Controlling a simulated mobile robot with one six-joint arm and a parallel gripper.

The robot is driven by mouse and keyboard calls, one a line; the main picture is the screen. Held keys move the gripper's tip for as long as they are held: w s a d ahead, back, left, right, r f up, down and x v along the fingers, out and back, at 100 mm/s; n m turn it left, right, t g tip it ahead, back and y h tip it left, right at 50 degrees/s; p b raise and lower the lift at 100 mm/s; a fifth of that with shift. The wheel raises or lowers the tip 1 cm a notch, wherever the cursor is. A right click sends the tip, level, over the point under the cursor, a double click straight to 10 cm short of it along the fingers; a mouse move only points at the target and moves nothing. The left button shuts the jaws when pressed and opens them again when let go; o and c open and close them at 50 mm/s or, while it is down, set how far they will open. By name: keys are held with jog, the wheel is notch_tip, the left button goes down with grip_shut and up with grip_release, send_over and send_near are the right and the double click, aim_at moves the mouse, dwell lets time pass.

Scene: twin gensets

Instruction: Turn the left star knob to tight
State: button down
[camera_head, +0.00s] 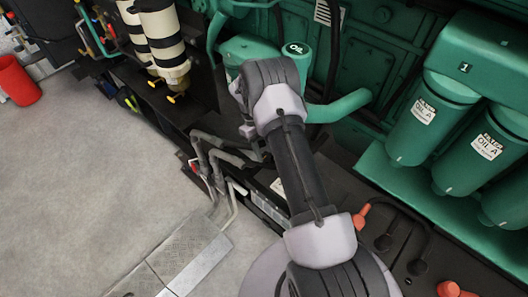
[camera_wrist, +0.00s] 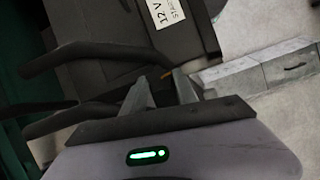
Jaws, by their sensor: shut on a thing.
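My gripper (camera_wrist: 164,90) shows in the wrist view, with its two grey fingers pointing away from the camera on either side of a dark thing. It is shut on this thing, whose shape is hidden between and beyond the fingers. A small yellow tip shows just past them. I cannot make out a star knob clearly in either view, so I cannot tell whether the held thing is the left one. A dark battery box (camera_wrist: 118,25) with a white "12 V" label (camera_wrist: 168,14) lies just beyond the fingers in the wrist view.
Grey bent pipes (camera_head: 213,150) run beside the engine base. Black hoses (camera_wrist: 95,50) cross close by the fingers. Green oil filters (camera_head: 430,125) stand at the right. Striped cylinders (camera_head: 162,35) and a red bucket (camera_head: 18,82) are at the left. The grey floor (camera_head: 90,180) is open.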

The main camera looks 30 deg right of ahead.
jog(key=shift+d+m+y, duration=0.1)
jog(key=shift+m+y, duration=0.2)
jog(key=shift+m, duration=0.5)
jog(key=c, duration=0.9)
grip_release()
jog(key=shift+c, duration=0.2)
jog(key=p+v, duration=0.5)
jog(key=v, duration=1.2)
jog(key=shift+w, duration=0.15)
jog(key=shift+r, duration=0.15)
